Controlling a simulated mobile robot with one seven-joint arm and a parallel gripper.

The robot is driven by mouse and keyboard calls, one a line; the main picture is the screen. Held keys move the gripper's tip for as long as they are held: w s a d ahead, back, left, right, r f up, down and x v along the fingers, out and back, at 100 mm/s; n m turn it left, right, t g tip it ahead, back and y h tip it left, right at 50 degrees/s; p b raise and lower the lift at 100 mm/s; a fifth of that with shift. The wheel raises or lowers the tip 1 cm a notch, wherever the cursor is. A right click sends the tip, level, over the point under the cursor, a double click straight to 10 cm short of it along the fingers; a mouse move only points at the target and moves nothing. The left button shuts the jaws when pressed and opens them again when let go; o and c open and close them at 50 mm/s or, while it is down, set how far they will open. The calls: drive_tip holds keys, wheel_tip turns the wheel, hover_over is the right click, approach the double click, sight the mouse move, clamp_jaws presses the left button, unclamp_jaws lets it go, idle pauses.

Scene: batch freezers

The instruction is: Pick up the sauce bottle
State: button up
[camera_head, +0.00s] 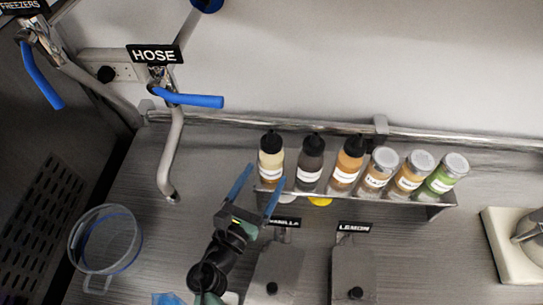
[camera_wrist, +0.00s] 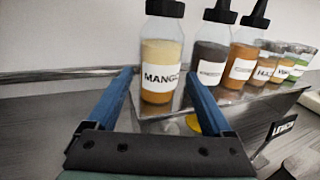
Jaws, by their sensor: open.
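A squeeze bottle with yellow-orange sauce, a black cap and a label reading MANGO (camera_head: 271,150) stands upright at the left end of a wall shelf. It also shows in the wrist view (camera_wrist: 162,52). A dark sauce bottle (camera_head: 311,160) and an orange sauce bottle (camera_head: 349,160) stand to its right. My gripper (camera_head: 264,174) is open and empty, with blue fingers pointing at the mango bottle. In the wrist view the fingertips (camera_wrist: 158,74) frame the bottle left and right. I cannot tell whether the bottle is between them or just beyond.
Several lidded jars (camera_head: 410,172) fill the right of the narrow metal shelf (camera_head: 400,199). A rail (camera_head: 300,124) runs behind. Lidded containers (camera_head: 353,270) stand below. A hose tap with a blue lever (camera_head: 200,100) and a clear jug (camera_head: 105,240) are left.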

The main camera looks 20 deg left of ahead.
sight(270, 136)
drive_tip(key=shift+w+r, duration=0.2)
drive_tip(key=shift+w, duration=0.1)
drive_tip(key=w, duration=0.1)
drive_tip(key=w+p, duration=0.1)
drive_tip(key=w, duration=0.2)
drive_tip(key=shift+w+d+r+p, duration=0.15)
drive_tip(key=shift+w+d+p, duration=0.15)
drive_tip(key=shift+w+p, duration=0.1)
drive_tip(key=c, duration=1.1)
drive_tip(key=shift+r, duration=0.1)
drive_tip(key=shift+c, duration=0.2)
wheel_tip(270, 136, up, 10)
drive_tip(key=shift+f+p, duration=0.1)
drive_tip(key=shift+p, duration=1.15)
